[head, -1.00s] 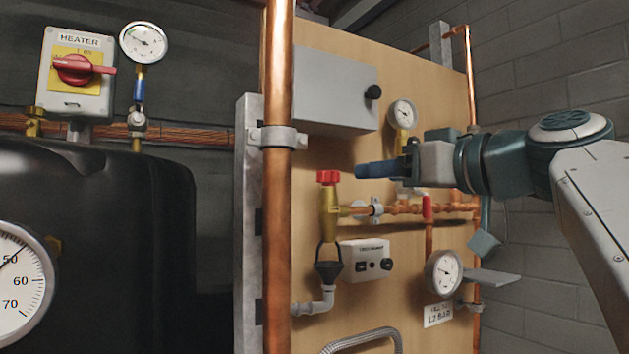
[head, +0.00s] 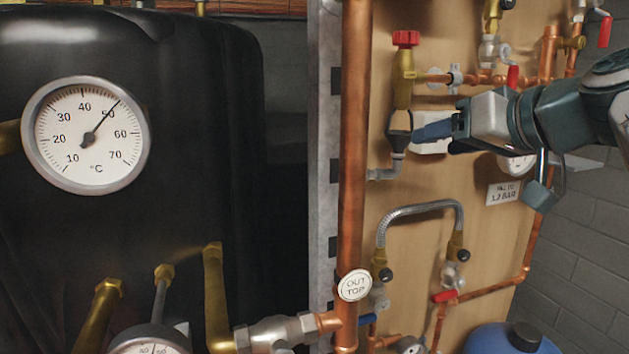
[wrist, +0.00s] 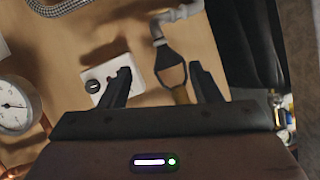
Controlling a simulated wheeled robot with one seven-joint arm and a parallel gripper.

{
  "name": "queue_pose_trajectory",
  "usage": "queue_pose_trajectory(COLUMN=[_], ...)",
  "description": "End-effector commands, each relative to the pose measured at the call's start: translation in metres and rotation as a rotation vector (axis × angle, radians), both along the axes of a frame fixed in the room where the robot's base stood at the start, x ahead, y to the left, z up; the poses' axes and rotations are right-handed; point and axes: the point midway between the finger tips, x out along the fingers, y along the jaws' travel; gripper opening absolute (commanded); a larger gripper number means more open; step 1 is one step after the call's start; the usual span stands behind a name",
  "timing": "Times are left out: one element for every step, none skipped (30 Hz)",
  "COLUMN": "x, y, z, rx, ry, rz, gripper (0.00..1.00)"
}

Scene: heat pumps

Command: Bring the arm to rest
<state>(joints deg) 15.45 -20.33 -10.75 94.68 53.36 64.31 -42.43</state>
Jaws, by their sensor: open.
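My gripper (head: 432,130) is in front of the wooden board (head: 420,290) in the head view, with my arm reaching in from the right. Its fingers point left and overlap the white control box and the black funnel-like fitting (head: 399,122) below the red-capped brass valve. In the wrist view my gripper (wrist: 160,80) shows two dark fingers spread apart with nothing held between them. The black tundish-like fitting (wrist: 170,66) shows beyond the gap between them. The white box (wrist: 98,80) is partly hidden behind the left finger. I cannot tell whether anything touches.
A black tank with a dial thermometer (head: 86,135) stands at left. A vertical copper pipe (head: 353,200) runs between tank and board. A round gauge (wrist: 14,105) is near my gripper.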

Motion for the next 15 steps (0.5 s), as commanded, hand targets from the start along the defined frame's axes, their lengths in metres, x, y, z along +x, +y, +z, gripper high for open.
queue_pose_trajectory(x=[0.0, 0.0, -0.003, -0.007, -0.011, -0.018, -0.025, -0.032, -0.043, -0.051, -0.06, -0.071, -0.08, -0.088, -0.098], y=[0.01, 0.015, 0.021, 0.025, 0.029, 0.034, 0.037, 0.041, 0.044, 0.046, 0.047, 0.048, 0.048, 0.048, 0.048], z=[-0.032, -0.052, -0.08, -0.1, -0.119, -0.146, -0.165, -0.183, -0.207, -0.223, -0.239, -0.258, -0.271, -0.283, -0.297], rx=[0.003, 0.002, -0.007, -0.017, -0.029, -0.051, -0.07, -0.092, -0.124, -0.151, -0.179, -0.217, -0.245, -0.271, -0.306], ry=[0.108, 0.17, 0.25, 0.309, 0.364, 0.437, 0.487, 0.537, 0.597, 0.64, 0.677, 0.721, 0.75, 0.775, 0.803], rz=[-0.008, -0.02, -0.034, -0.045, -0.058, -0.073, -0.086, -0.097, -0.115, -0.126, -0.137, -0.152, -0.162, -0.171, -0.181], gripper=[0.57, 0.57, 0.57, 0.57, 0.57, 0.57, 0.57, 0.57, 0.57, 0.57, 0.57, 0.57, 0.57, 0.57, 0.57])
